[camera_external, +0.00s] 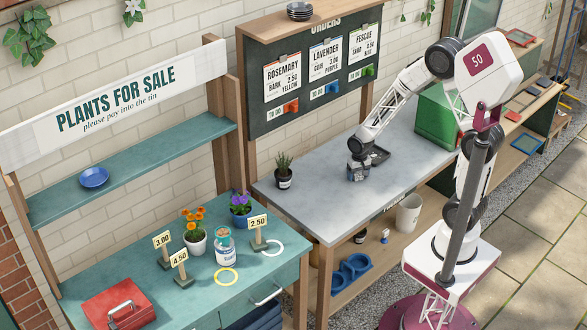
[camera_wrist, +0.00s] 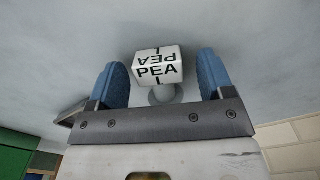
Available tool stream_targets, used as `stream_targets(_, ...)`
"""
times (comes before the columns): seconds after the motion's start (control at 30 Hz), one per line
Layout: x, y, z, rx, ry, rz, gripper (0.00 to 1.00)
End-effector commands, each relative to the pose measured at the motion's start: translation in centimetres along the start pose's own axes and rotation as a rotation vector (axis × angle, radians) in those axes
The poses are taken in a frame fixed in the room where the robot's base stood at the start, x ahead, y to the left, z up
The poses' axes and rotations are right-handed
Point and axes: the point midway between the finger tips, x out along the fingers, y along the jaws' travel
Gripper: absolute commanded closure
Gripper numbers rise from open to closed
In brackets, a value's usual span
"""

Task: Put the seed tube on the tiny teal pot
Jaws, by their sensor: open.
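My gripper (camera_external: 357,174) is open, low over the grey bench in the external view. In the wrist view, its two blue fingers (camera_wrist: 162,70) stand apart with a white block (camera_wrist: 158,68) lettered PEA between them, and gaps show on both sides. A pale round part lies just below the block. This may be the seed tube; in the external view the gripper hides most of it.
The bench's front half is clear. Flowers and price signs stand on the teal table (camera_external: 215,290).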

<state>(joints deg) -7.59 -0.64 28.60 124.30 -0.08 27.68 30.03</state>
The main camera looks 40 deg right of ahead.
Motion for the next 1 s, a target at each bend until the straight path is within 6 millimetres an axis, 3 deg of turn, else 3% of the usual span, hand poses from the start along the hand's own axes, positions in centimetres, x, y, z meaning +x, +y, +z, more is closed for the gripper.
stream_targets(0.07, 0.0, 0.0, 0.0, 0.000, 0.000, 0.000, 0.26)
stream_targets(0.47, 0.0, 0.0, 0.0, 0.000, 0.000, 0.000, 0.83)
stream_targets(0.77, -0.3, 0.0, 0.0, 0.000, 0.001, 0.000, 0.83)
stream_targets(1.0, -1.9, 0.0, -0.1, 0.000, 0.001, -0.001, 0.83)
